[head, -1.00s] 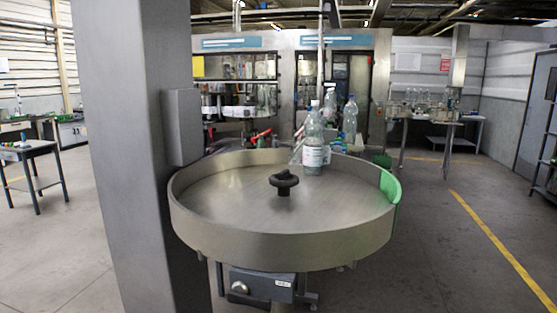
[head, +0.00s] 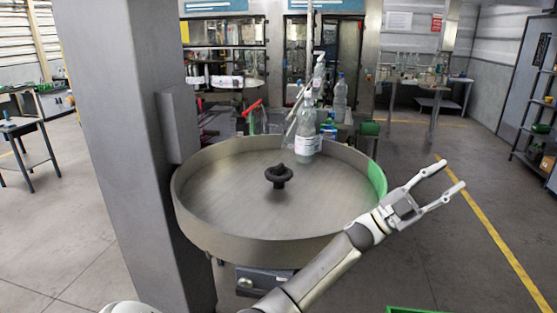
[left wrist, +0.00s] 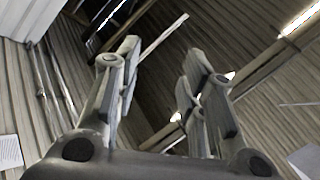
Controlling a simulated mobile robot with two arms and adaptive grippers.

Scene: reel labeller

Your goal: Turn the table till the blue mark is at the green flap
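The round grey metal table (head: 235,200) with a raised rim fills the middle of the head view. A black knob (head: 279,174) stands at its centre. The green flap (head: 377,181) is on the right side of the rim. I cannot make out a blue mark on the table. My left gripper (head: 451,175) is open and empty, to the right of the flap and apart from it, with its forearm passing in front of the table's near right rim. Its spread fingers also show in the left wrist view (left wrist: 163,58), with nothing between them. My right gripper is out of view.
A clear labelled bottle (head: 307,138) stands at the table's far side, by a labelling device. A thick grey column (head: 125,140) rises close at the table's left. Part of a green object (head: 412,310) shows at the bottom edge.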

